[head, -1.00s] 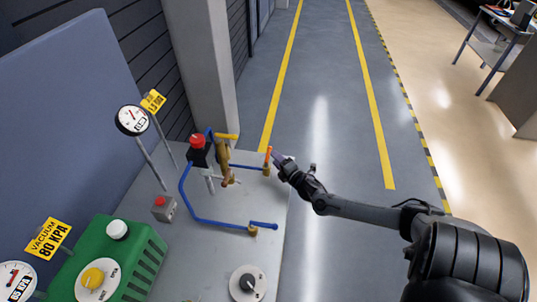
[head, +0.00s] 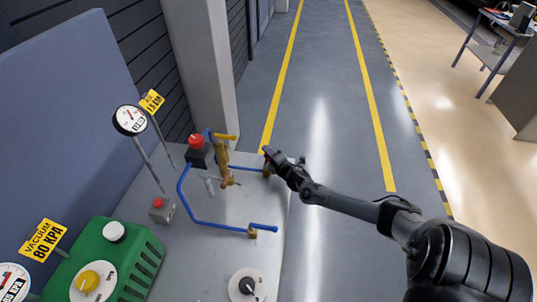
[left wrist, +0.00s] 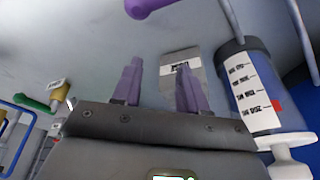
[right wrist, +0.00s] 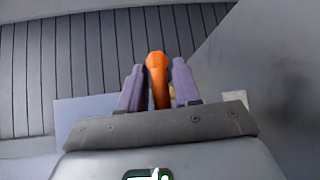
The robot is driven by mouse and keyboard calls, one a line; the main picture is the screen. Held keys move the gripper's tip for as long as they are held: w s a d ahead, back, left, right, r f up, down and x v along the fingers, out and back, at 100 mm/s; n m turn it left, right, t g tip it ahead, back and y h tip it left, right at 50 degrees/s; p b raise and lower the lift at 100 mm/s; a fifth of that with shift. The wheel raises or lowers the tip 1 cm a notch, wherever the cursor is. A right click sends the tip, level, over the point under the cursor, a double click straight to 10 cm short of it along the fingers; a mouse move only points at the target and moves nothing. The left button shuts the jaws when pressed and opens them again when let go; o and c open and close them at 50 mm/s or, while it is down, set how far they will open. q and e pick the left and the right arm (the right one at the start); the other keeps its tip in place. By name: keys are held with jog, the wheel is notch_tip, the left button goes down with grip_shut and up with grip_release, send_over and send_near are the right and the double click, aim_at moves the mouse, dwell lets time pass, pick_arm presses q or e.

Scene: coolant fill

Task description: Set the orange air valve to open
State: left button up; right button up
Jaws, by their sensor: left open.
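The orange air valve handle (right wrist: 157,78) stands up between the two fingers of my right gripper (right wrist: 157,82) in the right wrist view. The fingers are open, one on each side of the handle, and I see no clear grip on it. In the head view the right gripper (head: 269,155) is at the valve by the bench's right edge and hides most of the handle. My left gripper (left wrist: 157,80) is open with nothing between its fingers in the left wrist view. It is outside the head view.
The grey bench (head: 215,262) carries blue pipes (head: 215,224), a yellow-handled brass valve (head: 222,150), a red-topped unit (head: 196,143), a green pump (head: 140,255) and a black-and-white dial (head: 247,285). A graduated container (left wrist: 250,90) stands right of my left gripper. Floor right of the bench is clear.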

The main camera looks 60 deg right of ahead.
grip_shut()
jog(key=shift+s+m+h, duration=0.1)
jog(key=shift+m+h, duration=0.2)
jog(key=shift+s+d+r+m+g+h+p, duration=0.1)
jog(key=shift+s+m+g+h+p, duration=0.2)
jog(key=shift+m+g+h+p, duration=0.55)
jog(key=shift+s+m+g+h+p, duration=0.25)
jog(key=shift+m+g+h+p, duration=0.15)
jog(key=shift+h, duration=0.25)
jog(key=shift+s+m+g+h+p, duration=0.25)
jog(key=shift+m+h, duration=0.2)
jog(key=shift+h, duration=0.15)
jog(key=shift+s+m+g+h, duration=0.45)
jog(key=shift+m+g+h, duration=0.45)
jog(key=shift+m+g, duration=0.15)
jog(key=shift+d, duration=0.1)
